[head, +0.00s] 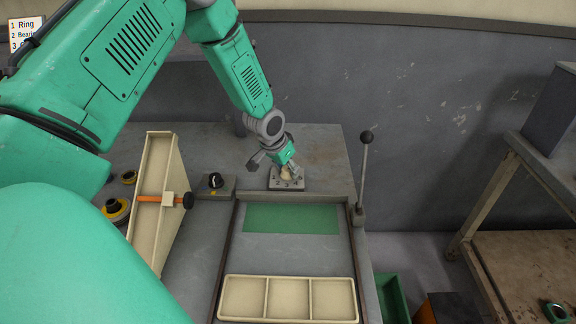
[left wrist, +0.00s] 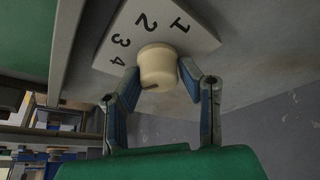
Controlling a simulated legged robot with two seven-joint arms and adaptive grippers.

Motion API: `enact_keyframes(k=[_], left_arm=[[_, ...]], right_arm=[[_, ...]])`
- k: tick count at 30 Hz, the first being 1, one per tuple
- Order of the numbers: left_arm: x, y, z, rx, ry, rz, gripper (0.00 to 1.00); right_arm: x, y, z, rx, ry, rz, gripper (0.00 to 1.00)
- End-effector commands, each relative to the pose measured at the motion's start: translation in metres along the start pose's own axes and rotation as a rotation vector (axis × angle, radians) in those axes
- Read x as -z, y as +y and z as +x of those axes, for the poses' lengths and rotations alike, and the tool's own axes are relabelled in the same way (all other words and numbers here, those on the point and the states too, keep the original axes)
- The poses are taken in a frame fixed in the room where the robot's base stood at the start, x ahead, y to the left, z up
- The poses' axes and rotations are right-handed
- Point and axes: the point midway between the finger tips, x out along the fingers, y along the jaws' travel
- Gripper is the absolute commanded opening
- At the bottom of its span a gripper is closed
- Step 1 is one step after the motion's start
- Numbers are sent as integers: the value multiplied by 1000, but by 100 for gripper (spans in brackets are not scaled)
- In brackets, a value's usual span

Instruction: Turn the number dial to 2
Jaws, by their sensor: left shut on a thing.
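The number dial is a cream round knob (left wrist: 158,66) on a pale plate (left wrist: 185,30) marked 1, 2, 3 and 4 in the left wrist view. A small dark mark shows at the knob's lower edge, on the side away from the 2; I cannot tell which number it stands for. My left gripper (left wrist: 155,90) is shut on the knob, one finger on each side. In the head view the gripper (head: 287,166) comes down onto the knob, which is mostly hidden, and the plate (head: 289,185) shows below it. My right gripper is not in view.
A black-balled lever (head: 364,165) rises at the right. A green pad (head: 291,219) and a three-part cream tray (head: 288,298) lie in front.

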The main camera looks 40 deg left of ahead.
Motion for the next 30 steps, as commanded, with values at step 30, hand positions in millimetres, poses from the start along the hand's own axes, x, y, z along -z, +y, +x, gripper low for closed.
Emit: enact_keyframes(k=[30], left_arm=[[-5,-4,6,-370,-9,888,4]], right_arm=[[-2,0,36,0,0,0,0]])
